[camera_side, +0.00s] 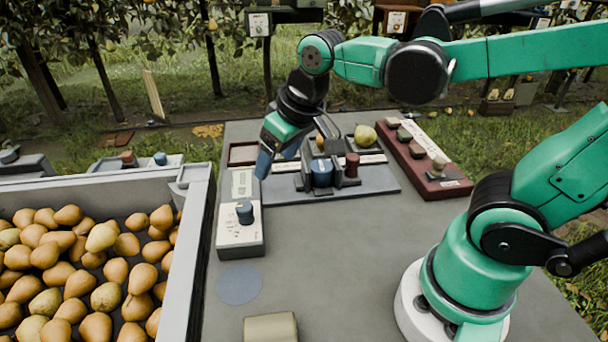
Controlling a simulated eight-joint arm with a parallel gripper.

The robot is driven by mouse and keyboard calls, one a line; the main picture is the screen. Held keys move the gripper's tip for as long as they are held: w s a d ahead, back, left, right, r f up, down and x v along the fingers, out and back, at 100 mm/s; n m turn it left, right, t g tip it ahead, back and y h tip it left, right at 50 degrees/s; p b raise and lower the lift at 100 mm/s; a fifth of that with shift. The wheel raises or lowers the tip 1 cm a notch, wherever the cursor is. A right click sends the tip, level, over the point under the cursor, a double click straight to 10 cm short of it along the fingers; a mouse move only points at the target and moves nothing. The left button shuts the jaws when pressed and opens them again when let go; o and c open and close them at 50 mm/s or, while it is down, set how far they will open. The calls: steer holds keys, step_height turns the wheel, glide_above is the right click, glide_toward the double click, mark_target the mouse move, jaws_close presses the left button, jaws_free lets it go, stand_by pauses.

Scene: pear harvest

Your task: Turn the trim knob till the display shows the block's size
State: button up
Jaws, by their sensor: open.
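The trim knob (244,212) is a dark blue-grey knob on top of a pale box (240,236) at the left of the table. A small pale panel (242,184) with dark marks lies just behind the box; I cannot read it or tell whether it is the display. My gripper (275,158) is open, tilted downward, above and behind the knob to its right, and apart from it. Its blue fingertips look empty. A beige block (270,328) lies at the table's front edge, partly cut off; I cannot tell whether it is the task's block.
A grey fixture with a blue cylinder (321,172) and a dark red cylinder (352,165) stands right of my gripper. A pear (365,135) sits behind it. A dark red tray (452,188) holds several blocks. A pear crate (187,232) borders the left. The table's middle front is clear.

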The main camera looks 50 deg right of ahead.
mark_target(244, 206)
steer(key=w+a+g, duration=0.1)
steer(key=w+a+f+g, duration=0.1)
steer(key=w, duration=0.1)
steer(key=w+a+f+g, duration=0.1)
steer(key=shift+w+f+g, duration=0.25)
steer(key=shift+g, duration=0.15)
steer(key=shift+w+a+f+g, duration=0.3)
steer(key=shift+a+f+g, duration=0.05)
steer(key=shift+f+g, duration=0.1)
steer(key=shift+f, duration=2.8)
jaws_close()
